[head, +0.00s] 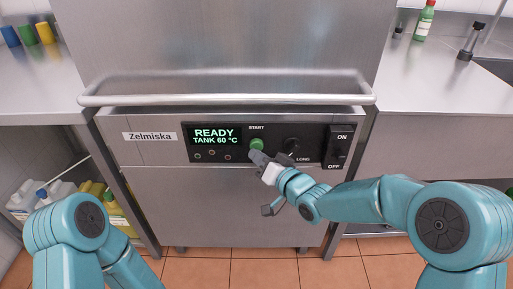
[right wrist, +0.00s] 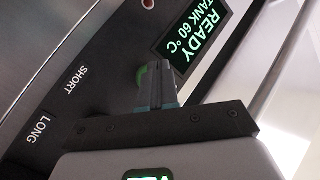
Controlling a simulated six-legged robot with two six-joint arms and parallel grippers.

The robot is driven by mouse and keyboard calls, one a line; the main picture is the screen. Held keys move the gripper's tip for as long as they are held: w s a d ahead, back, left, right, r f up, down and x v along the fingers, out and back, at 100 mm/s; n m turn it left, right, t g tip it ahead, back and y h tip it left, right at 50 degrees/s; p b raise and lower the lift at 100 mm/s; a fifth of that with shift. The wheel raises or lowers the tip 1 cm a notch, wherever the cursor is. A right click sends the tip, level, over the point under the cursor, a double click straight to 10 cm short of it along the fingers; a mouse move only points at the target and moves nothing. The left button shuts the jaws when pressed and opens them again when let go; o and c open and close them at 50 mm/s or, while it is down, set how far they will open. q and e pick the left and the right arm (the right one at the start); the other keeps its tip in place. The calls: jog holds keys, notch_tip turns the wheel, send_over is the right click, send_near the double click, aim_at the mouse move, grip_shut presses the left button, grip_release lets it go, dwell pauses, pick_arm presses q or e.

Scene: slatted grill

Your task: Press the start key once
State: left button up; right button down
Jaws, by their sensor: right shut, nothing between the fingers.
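The green round start key (head: 256,145) sits under the word START on the black control panel (head: 240,155). In the right wrist view the start key (right wrist: 142,76) shows partly behind my fingertips. My right gripper (head: 256,156) is shut and empty, its tips just below and in front of the key. In the right wrist view the shut right gripper (right wrist: 160,72) overlaps the key's edge; I cannot tell whether they touch. The display (head: 213,136) reads READY, TANK 60 °C. My left arm shows at lower left, but its gripper is out of view.
Right of the key are a dark knob (head: 292,146) marked LONG and an ON/OFF switch (head: 338,146). A steel handle bar (head: 225,99) runs across the machine above the panel. Steel counters (head: 35,85) flank it. Yellow containers (head: 117,222) stand at lower left.

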jog(key=shift+w, duration=0.85)
dwell(0.9)
jog(key=shift+s, duration=0.1)
jog(key=shift+s+b, duration=0.5)
jog(key=shift+s, duration=0.65)
jog(key=s+b, duration=0.2)
jog(key=s, duration=0.3)
dwell(0.7)
